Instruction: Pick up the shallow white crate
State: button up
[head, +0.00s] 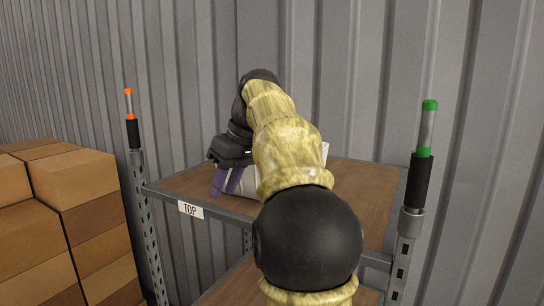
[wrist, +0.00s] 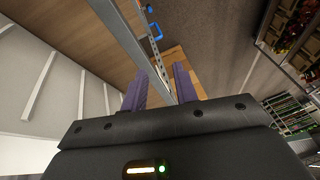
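The shallow white crate (head: 250,183) is on the top wooden board of the shelf rack, mostly hidden behind my arm in the head view. Its pale ribbed surface fills the left side of the wrist view (wrist: 45,85). My gripper (head: 228,182) is at the left of the crate, over the shelf's front-left part, with purple fingers pointing down. In the wrist view my gripper (wrist: 160,88) has its fingers apart, with the grey shelf edge showing between them. The left finger is close to the crate; I cannot tell whether they touch.
The shelf's top board (head: 365,190) has bare room at the right. Posts with an orange tip (head: 130,118) and a green tip (head: 427,130) rise at its corners. Cardboard boxes (head: 70,200) stand at left. A corrugated wall (head: 400,70) is behind. The wrist view shows stocked racks (wrist: 297,30).

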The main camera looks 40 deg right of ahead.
jog(key=s+d+r+n+h+p, duration=0.1)
jog(key=s+d+r+p, duration=0.1)
jog(key=d+r, duration=0.4)
jog(key=s+d+r+n+t+p, duration=0.1)
jog(key=s+d+r+n+p, duration=0.1)
jog(key=d+r+p, duration=0.3)
notch_tip(320, 180, up, 5)
jog(key=shift+s+d+f+h, duration=0.1)
jog(key=shift+s+d+h, duration=0.3)
jog(key=shift+s+d, duration=0.35)
jog(key=shift+f, duration=0.1)
jog(key=b+x, duration=0.1)
jog(key=x, duration=1.1)
jog(key=shift+w+a, duration=0.1)
jog(key=shift+w, duration=0.05)
